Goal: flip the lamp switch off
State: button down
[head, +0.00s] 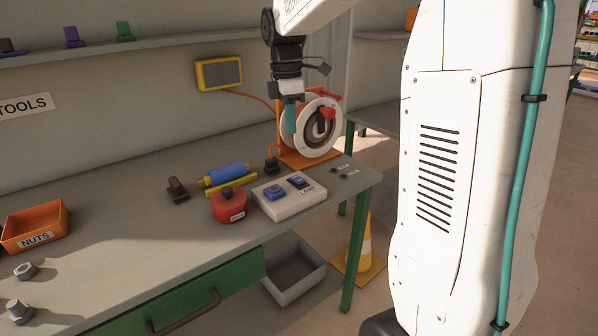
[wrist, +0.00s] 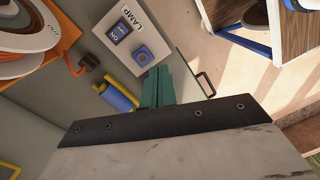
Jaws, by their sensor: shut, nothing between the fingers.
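The lamp switch box (head: 292,207) is a pale block near the right end of the bench. It carries a blue raised piece (head: 274,192) and a dark rocker (head: 299,182). In the wrist view the box (wrist: 104,48) reads LAMP, and the dark rocker (wrist: 121,31) seems to read ON. The blue piece (wrist: 142,57) sits beside it. My gripper (head: 290,130) has teal fingers, points down and is shut and empty. It is in the air above the bench, apart from the box. Its fingers also show in the wrist view (wrist: 157,87).
An orange NUTS bin (head: 35,227) is at the left. The bench middle is mostly clear.

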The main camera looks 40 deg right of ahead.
aim_at(300, 180)
jog(key=w+d+f+n, duration=0.4)
jog(key=w+d+f, duration=0.1)
jog(key=w, duration=0.3)
jog(key=shift+d+f+n+g, duration=0.15)
jog(key=shift+d+n+g, duration=0.15)
jog(key=shift+d, duration=0.5)
jog(key=shift+w, duration=0.1)
jog(key=f, duration=0.4)
jog(key=s+f, duration=0.1)
jog(key=f, duration=0.4)
jog(key=s+f, duration=0.1)
jog(key=f, duration=0.4)
